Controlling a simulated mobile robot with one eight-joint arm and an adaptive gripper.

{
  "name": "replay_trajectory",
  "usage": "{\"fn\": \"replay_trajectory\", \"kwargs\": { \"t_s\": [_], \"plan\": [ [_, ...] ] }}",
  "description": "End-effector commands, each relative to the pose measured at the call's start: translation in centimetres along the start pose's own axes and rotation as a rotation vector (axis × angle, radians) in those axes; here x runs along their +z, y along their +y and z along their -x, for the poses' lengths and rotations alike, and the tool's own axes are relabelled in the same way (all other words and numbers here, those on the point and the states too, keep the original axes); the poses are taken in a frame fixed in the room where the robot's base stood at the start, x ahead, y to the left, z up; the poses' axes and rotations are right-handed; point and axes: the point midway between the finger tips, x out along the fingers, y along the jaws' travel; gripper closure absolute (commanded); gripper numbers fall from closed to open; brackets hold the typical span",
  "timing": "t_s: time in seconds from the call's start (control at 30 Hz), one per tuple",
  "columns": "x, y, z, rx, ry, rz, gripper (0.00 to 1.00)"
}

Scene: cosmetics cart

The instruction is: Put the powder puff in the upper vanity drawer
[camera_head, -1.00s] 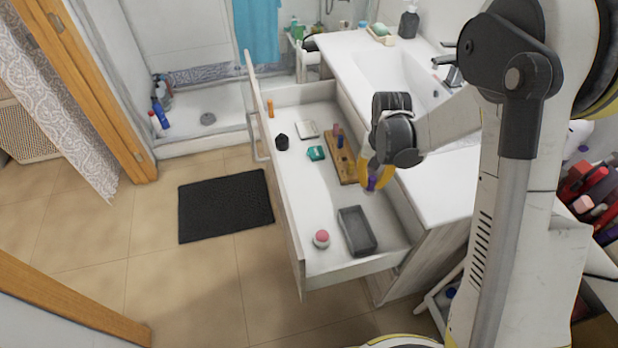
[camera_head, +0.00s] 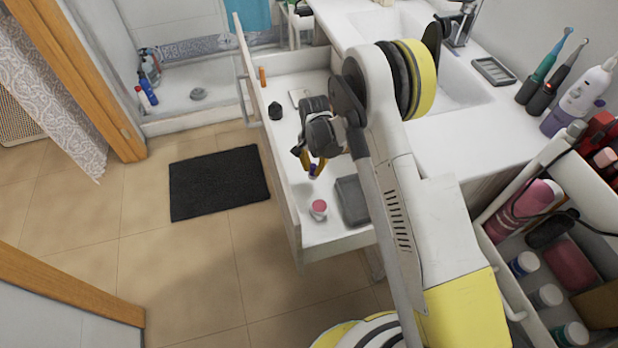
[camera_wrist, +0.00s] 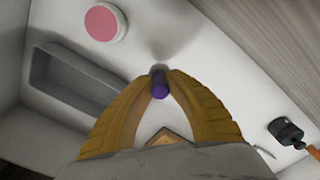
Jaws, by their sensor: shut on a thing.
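The upper vanity drawer (camera_head: 329,246) is pulled open below the white counter. My gripper (camera_head: 309,169) is over the drawer's inside, pointing down. Its yellow fingers are shut on a small purple cylindrical thing (camera_wrist: 160,88), seemingly the powder puff, whose far end is hard to make out. In the head view it hangs over the drawer's near half, behind a pink-topped round jar (camera_head: 319,207). In the wrist view the jar (camera_wrist: 105,22) and a grey tray (camera_wrist: 75,75) lie to the upper left of the fingertips. Whether the held thing touches the drawer floor I cannot tell.
The grey tray also shows in the head view (camera_head: 352,201), against the near right side. The drawer's tall front panel (camera_head: 262,130) borders the left. Bare floor shows near the jar.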

Motion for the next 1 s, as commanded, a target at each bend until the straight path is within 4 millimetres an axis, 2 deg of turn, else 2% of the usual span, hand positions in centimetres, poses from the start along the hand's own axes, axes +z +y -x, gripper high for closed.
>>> {"fn": "replay_trajectory", "kwargs": {
  "t_s": [0.03,0.13,0.27,0.4,0.5,0.83,0.87,0.9,0.93,1.0],
  "plan": [
    [0.1,-0.7,-0.7,0.0,0.0,0.0,1.0],
    [0.4,-1.4,-1.0,0.0,0.0,0.0,1.0],
    [0.4,-1.6,-1.8,0.0,0.0,-0.001,1.0],
    [0.4,-1.6,-4.2,0.0,0.0,-0.001,1.0],
    [0.4,-1.6,-5.1,0.0,0.0,-0.001,1.0],
    [0.4,-1.6,-5.2,0.0,0.0,-0.001,1.0],
    [0.4,-1.6,-5.2,0.0,0.0,-0.001,0.78],
    [0.4,-1.6,-5.2,0.0,0.0,-0.001,0.65],
    [0.4,-1.6,-5.2,0.0,0.0,-0.001,0.62],
    [0.4,-1.6,-5.2,0.0,0.0,-0.001,0.62]
  ]
}}
